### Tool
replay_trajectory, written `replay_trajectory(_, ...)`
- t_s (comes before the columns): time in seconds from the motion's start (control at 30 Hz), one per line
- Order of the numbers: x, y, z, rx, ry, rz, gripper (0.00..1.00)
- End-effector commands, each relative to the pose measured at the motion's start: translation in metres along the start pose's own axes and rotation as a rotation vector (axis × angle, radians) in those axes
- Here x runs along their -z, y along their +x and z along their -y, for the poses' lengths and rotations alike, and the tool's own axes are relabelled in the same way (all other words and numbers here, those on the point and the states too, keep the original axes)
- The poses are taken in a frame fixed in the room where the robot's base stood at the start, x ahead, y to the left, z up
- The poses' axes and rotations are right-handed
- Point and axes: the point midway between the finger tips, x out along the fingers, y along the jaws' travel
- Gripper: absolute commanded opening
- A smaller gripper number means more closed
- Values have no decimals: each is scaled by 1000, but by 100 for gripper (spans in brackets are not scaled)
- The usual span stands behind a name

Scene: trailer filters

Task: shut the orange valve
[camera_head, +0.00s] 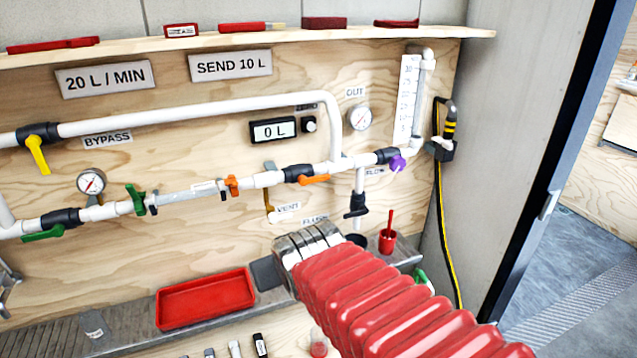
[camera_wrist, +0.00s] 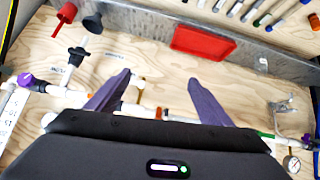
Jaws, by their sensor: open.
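In the head view my red-sleeved arm hides the fingers.
Other handles are near: yellow (camera_head: 39,155), green (camera_head: 42,233), purple (camera_head: 398,163) and a black valve (camera_head: 356,207) below the pipe. A red tray (camera_head: 205,298) lies on the ledge, with a red cup (camera_head: 388,240) to its right. A shelf (camera_head: 250,39) runs above.

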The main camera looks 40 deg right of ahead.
Motion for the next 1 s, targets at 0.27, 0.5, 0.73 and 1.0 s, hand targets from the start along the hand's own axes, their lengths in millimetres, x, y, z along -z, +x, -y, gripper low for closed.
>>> replay_trajectory(0.27, 43, 49, -64, -100, 36, -199, 88)
replay_trajectory(0.5, 67, 78, -109, -122, 47, -369, 88)
replay_trajectory(0.73, 76, 94, -146, -108, 60, -530, 88)
replay_trajectory(1.0, 71, 99, -178, -47, 92, -707, 88)
